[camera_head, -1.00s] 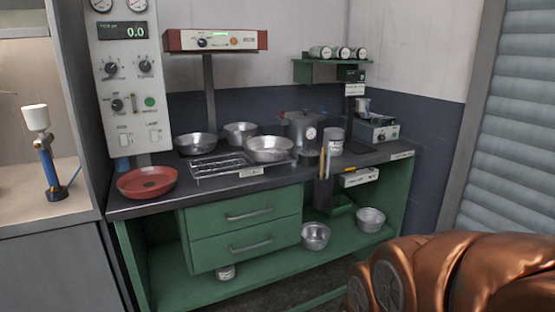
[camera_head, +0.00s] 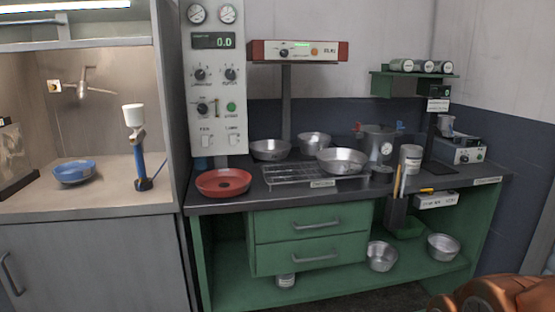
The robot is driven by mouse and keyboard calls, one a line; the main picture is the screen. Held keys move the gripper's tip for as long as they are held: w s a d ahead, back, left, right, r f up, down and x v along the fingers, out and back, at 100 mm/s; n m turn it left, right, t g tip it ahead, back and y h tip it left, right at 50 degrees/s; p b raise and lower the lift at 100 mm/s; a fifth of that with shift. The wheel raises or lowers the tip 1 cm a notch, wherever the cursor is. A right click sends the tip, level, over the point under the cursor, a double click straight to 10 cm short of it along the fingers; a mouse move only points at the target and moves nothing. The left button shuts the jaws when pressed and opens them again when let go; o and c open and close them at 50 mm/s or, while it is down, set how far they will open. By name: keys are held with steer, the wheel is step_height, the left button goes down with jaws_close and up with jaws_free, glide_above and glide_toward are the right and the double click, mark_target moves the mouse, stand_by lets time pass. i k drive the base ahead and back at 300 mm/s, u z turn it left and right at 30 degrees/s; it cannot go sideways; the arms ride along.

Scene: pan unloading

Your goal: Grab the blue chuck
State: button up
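A round, shallow blue piece (camera_head: 74,171) that looks like a dish lies on the floor of the lit booth at the far left; it is the likeliest match for the blue chuck. To its right a stand with a blue upright and a white cup (camera_head: 134,116) on top is set in the same booth. A copper-coloured part of my arm shows at the bottom right corner. My gripper is outside the picture, so its state and hold are hidden.
A grey cabinet (camera_head: 90,262) carries the booth. The green workbench (camera_head: 219,272) to its right holds a red dish (camera_head: 223,182), several metal pans, a wire rack (camera_head: 291,174) and a pressure pot (camera_head: 379,143). A tall control panel (camera_head: 214,100) rises behind the red dish.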

mark_target(76, 170)
steer(key=u, duration=1.65)
